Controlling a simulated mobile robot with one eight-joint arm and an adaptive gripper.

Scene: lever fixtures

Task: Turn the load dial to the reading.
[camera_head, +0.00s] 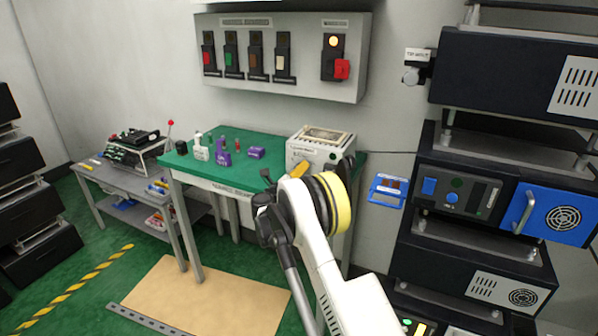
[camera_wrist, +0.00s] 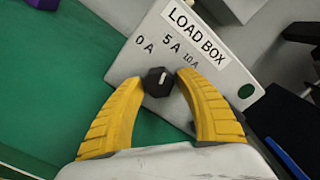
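The load box (camera_wrist: 215,75) fills the upper right of the wrist view as a light panel lettered LOAD BOX. Its load dial (camera_wrist: 158,83) is a small black knob with a white mark near its top right, below the labels 0 A, 5 A and 10 A. The mark's exact reading is too small to tell. My gripper (camera_wrist: 157,78) has its yellow fingers spread, one on each side of the dial. A narrow gap shows at the left fingertip; contact on the right is unclear. In the head view the load box (camera_head: 322,143) stands on the green bench, its dial hidden.
The green bench (camera_head: 240,172) also holds purple items (camera_head: 223,155) and small bottles. A wall panel with switches (camera_head: 280,62) hangs above it. A dark equipment rack (camera_head: 500,180) stands on the right, and a grey cart (camera_head: 125,185) on the left.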

